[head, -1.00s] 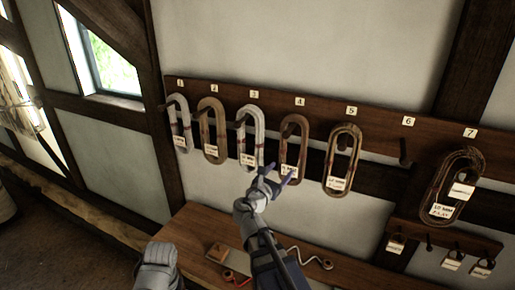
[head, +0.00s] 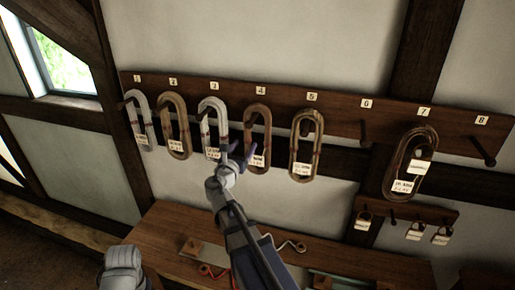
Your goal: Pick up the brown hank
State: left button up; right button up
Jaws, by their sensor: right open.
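Several rope hanks hang on a numbered peg rail. A reddish-brown hank (head: 257,132) hangs under number 4 with a white tag at its lower end. Other brownish hanks hang under 2 (head: 174,124), 5 (head: 306,140) and 7 (head: 411,165); the one under 7 is darkest and carries two tags. My right gripper (head: 241,150) is open and empty, in front of the gap between hanks 3 and 4, near their lower ends. Whether it touches hank 4 cannot be told.
Pale hanks hang under 1 (head: 139,121) and 3 (head: 213,125). Pegs 6 (head: 365,133) and 8 (head: 483,151) are bare. A wooden bench (head: 160,230) below holds small items. A short rail (head: 405,211) with small tags hangs at lower right.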

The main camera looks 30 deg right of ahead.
jog(key=x, duration=0.3)
jog(key=shift+a, duration=0.1)
grip_shut()
dwell(0.4)
